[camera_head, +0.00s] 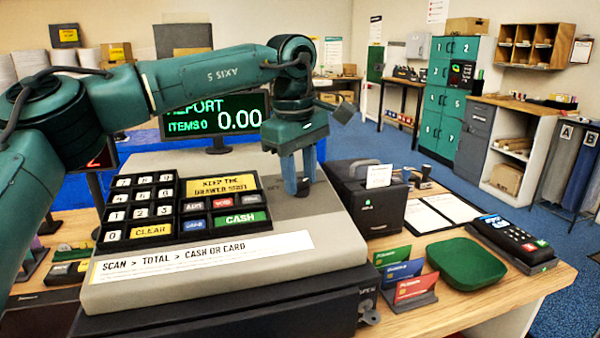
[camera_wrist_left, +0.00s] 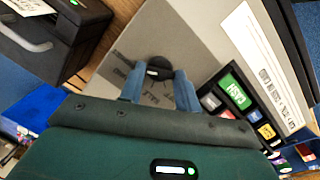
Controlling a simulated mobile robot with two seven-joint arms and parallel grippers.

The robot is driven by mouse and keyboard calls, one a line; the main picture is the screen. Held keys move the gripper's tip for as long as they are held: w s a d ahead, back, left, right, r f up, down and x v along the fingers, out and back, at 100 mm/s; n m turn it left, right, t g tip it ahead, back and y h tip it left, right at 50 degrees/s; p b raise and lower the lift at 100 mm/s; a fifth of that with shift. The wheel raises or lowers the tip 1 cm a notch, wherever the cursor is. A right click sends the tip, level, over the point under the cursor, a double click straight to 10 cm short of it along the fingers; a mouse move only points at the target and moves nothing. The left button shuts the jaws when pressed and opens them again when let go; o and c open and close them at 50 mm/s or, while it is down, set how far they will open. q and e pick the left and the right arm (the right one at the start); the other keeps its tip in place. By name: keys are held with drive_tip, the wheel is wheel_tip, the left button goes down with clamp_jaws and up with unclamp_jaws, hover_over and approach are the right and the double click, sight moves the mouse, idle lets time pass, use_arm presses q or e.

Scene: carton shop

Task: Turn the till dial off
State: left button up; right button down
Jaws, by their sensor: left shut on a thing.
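The till (camera_head: 330,225) is a grey, sloped box with a keypad on the left and a printed strip along its front. Its dial (camera_wrist_left: 158,68) is a round dark knob with a light mark, on the grey top right of the keys. My left gripper (camera_head: 297,190) points down at the till top, and its two blue fingers are shut on the dial from either side. In the head view the fingers mostly hide the dial. The till's screen (camera_head: 240,112) reads REPORT, ITEMS 0 and 0.00. My right gripper is not in view.
A black receipt printer (camera_head: 370,205) stands close right of the till. A card rack (camera_head: 410,285), a green tray (camera_head: 468,263) and a card terminal (camera_head: 512,240) lie further right on the wooden counter. Teal lockers (camera_head: 445,100) stand in the background.

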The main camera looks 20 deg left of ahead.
use_arm(q)
drive_tip(key=c, duration=0.4)
